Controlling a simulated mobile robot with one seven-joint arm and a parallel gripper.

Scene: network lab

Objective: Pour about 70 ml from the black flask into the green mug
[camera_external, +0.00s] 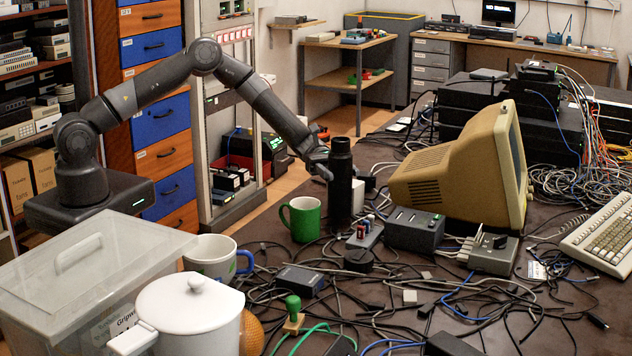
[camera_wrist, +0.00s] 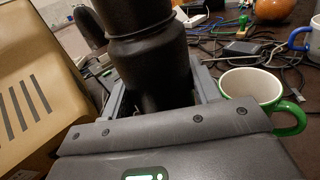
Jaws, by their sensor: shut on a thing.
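The black flask (camera_external: 341,185) stands upright on the dark table in the external view, just right of the green mug. My gripper (camera_external: 322,165) is shut on the flask from its left and far side. In the wrist view the flask (camera_wrist: 150,60) is between the two fingers of my gripper (camera_wrist: 158,98). The green mug (camera_external: 304,220) stands upright, its handle to the left. In the wrist view the green mug (camera_wrist: 252,88) shows a pale inside and a green handle, close beside the right finger. The liquid in the flask is hidden.
A beige monitor (camera_external: 440,172) and dark boxes (camera_external: 414,229) stand right of the flask. A white mug with a blue handle (camera_external: 210,258), a white pot (camera_external: 190,315) and a clear lidded bin (camera_external: 80,270) stand front left. Loose cables cover much of the table.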

